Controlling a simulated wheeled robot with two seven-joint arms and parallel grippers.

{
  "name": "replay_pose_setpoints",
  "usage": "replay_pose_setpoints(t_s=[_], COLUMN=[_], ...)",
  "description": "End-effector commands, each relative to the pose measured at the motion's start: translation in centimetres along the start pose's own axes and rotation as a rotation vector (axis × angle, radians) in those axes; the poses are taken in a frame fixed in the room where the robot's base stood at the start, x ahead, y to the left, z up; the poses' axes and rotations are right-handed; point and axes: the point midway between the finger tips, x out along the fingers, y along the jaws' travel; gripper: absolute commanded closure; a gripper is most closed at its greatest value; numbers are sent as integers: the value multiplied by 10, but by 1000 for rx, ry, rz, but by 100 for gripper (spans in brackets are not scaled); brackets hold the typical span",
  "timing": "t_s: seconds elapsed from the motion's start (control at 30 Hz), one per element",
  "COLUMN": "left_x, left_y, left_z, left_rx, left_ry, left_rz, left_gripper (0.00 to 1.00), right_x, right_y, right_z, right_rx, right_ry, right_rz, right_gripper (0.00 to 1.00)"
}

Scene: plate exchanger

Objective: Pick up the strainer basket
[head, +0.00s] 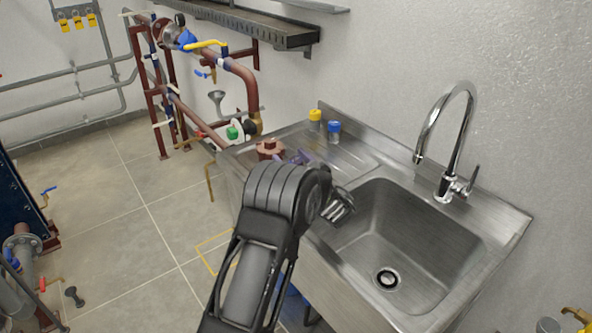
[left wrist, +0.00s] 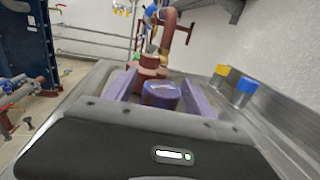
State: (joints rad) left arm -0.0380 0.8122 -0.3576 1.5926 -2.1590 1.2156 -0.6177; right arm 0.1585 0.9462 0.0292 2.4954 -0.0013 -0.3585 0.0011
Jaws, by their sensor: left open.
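My left gripper (left wrist: 158,102) is open, its two purple fingers pointing forward over the sink's drainboard. In the head view the forearm hides most of it, and only a bit of purple finger (head: 298,158) shows. In the left wrist view a short round piece (left wrist: 161,93) with a bluish top and a dark reddish side appears between the fingers. It may be the strainer basket, but I cannot tell for sure, nor whether the fingers touch it. Just beyond it stands a brown-red flanged body (left wrist: 150,68), also visible in the head view (head: 269,149). My right gripper is not in view.
A yellow-capped jar (head: 316,116) and a blue-capped jar (head: 334,131) stand at the drainboard's back edge. The steel sink basin (head: 420,240) and tall tap (head: 463,125) are to the right. Brown pipework (head: 240,80) rises behind the counter's left end.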

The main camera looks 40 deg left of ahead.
Motion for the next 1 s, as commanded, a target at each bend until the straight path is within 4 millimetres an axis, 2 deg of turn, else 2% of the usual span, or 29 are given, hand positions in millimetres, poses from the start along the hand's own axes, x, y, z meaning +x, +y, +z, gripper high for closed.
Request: replay_pose_setpoints(t_s=[0.1,0.83,1.0], left_x=[0,0,0], left_y=[0,0,0], left_z=[0,0,0], left_rx=[0,0,0], left_ry=[0,0,0], left_rz=[0,0,0], left_gripper=[38,98,100], right_x=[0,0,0], right_y=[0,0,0], right_z=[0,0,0], right_rx=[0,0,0], right_ry=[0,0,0], right_rz=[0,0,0], right_gripper=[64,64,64])
